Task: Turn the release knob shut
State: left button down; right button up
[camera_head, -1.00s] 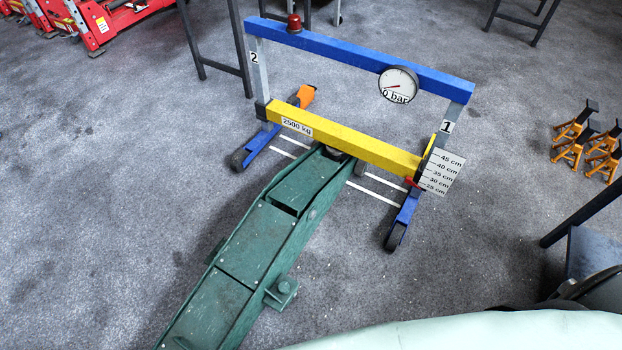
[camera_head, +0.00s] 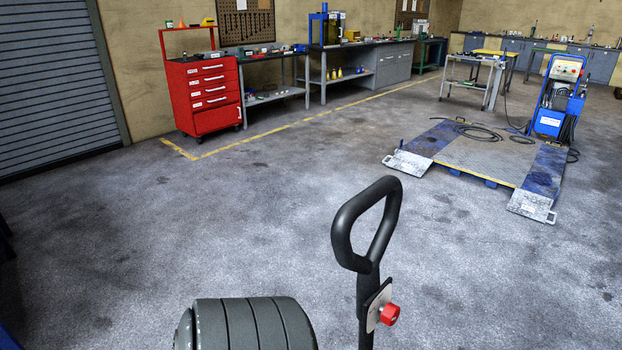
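The red release knob (camera_head: 389,314) sits on a small metal plate (camera_head: 378,305) on the right side of the jack's black handle shaft. The handle (camera_head: 367,225) stands upright in the lower middle of the head view, with a closed loop grip at its top. Neither of my grippers shows in this view. Nothing is seen touching the knob or the handle. The jack's body is below the picture's edge.
A grey ribbed cylindrical shape (camera_head: 245,325) fills the bottom edge left of the handle. Open concrete floor (camera_head: 250,220) lies beyond. A red tool cabinet (camera_head: 204,98) and workbenches line the back wall. A platform lift (camera_head: 490,158) with a blue control unit (camera_head: 560,95) stands at the right.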

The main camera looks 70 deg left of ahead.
aim_at(390, 312)
jog(key=u, duration=1.9)
